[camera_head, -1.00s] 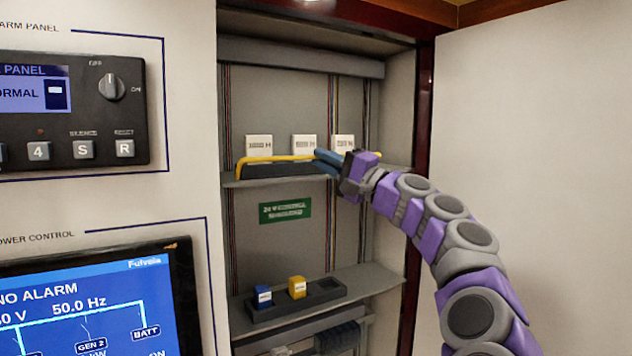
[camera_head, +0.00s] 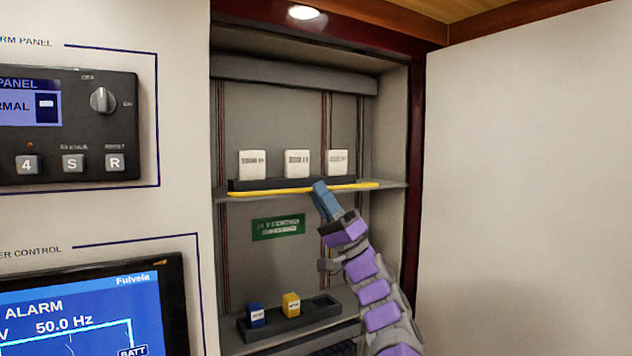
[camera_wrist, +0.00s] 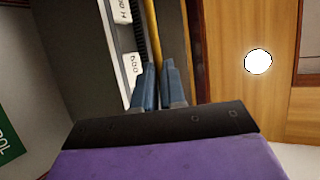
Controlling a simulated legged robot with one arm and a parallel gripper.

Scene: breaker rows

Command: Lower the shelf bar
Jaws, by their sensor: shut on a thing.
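The yellow shelf bar (camera_head: 265,192) lies along the front edge of the upper shelf, below the fronts of the white blocks. My gripper (camera_head: 320,188) is at the bar's right half, coming from below and in front. In the wrist view the yellow bar (camera_wrist: 153,30) runs down between the two blue fingers of my gripper (camera_wrist: 160,72), which are shut on it. The fingertips hide a short part of the bar.
Three white breakers (camera_head: 297,163) stand in a dark tray on the upper shelf. A blue breaker (camera_head: 256,315) and a yellow breaker (camera_head: 291,305) sit in the lower tray (camera_head: 325,308), with an empty slot at right. A green label (camera_head: 278,227) is between the shelves. The cabinet's side wall is at right.

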